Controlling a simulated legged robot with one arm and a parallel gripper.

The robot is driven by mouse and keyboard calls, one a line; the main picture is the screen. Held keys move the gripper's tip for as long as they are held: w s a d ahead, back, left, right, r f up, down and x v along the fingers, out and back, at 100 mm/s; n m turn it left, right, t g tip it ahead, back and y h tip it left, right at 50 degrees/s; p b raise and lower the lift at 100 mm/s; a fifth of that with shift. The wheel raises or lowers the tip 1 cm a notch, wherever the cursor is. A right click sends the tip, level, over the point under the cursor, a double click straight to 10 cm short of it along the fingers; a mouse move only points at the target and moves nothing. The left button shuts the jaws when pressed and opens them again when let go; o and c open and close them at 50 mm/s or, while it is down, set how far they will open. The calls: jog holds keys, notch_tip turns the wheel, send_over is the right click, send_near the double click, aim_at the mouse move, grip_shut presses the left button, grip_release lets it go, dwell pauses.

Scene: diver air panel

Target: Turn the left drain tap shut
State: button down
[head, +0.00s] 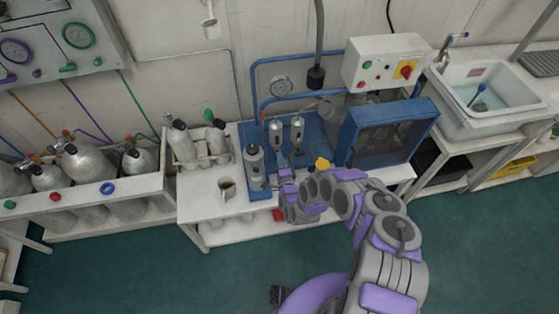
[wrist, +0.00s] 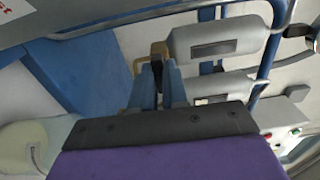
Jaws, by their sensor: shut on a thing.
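Two grey filter cylinders hang side by side on the blue-framed unit, the left one (head: 276,134) and the right one (head: 297,131). In the wrist view, turned on its side, the left cylinder (wrist: 218,37) is above the right one (wrist: 222,86). A brass-coloured left drain tap (wrist: 141,76) with a dark tip sits at the left cylinder's lower end. My gripper (wrist: 165,80) has its blue fingers closed on the tap, partly hiding it. In the head view my gripper (head: 286,177) is below the left cylinder. The tap's exact angle cannot be told.
A gauge (head: 281,86) is on the wall behind. A grey upright cylinder (head: 254,165) stands left of my gripper, and a blue-framed box (head: 385,133) stands right. A control box (head: 386,62) is above.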

jog(key=shift+d+f, duration=0.2)
jog(key=c, duration=1.3)
grip_release()
jog(key=shift+o, duration=0.8)
jog(key=shift+a, duration=0.1)
